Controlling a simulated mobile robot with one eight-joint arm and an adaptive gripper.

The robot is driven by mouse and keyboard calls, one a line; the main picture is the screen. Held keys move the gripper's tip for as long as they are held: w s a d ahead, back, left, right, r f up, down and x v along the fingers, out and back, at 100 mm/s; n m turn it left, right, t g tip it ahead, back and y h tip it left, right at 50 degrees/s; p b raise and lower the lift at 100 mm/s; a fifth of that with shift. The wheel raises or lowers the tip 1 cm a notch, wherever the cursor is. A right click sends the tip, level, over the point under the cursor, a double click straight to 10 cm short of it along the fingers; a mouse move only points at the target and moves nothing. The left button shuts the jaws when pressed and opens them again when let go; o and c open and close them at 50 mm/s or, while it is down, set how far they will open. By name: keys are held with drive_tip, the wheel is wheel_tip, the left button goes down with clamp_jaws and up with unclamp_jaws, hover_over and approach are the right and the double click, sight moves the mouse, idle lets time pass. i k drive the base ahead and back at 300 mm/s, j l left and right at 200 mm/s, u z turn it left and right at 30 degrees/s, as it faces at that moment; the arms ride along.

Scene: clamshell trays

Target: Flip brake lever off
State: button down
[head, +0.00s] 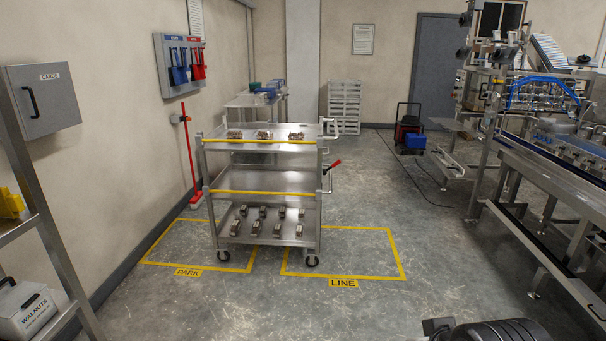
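The brake lever with its red grip (333,164) sticks out from the right side of a steel three-tier cart (262,191), at about middle height. The grip tilts up and to the right, clear of the cart's end posts. The cart stands across the yellow floor boxes marked PARK and LINE. Dark parts of my own arm show at the bottom right edge, far from the lever. My gripper's fingers are not visible.
Open floor lies in front of and right of the cart. A conveyor line (547,180) fills the right. A shelf (28,205) stands at the left, a red-handled squeegee (190,160) by the wall.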

sight(324, 172)
drive_tip(key=i, duration=2.75)
drive_tip(key=z, duration=0.2)
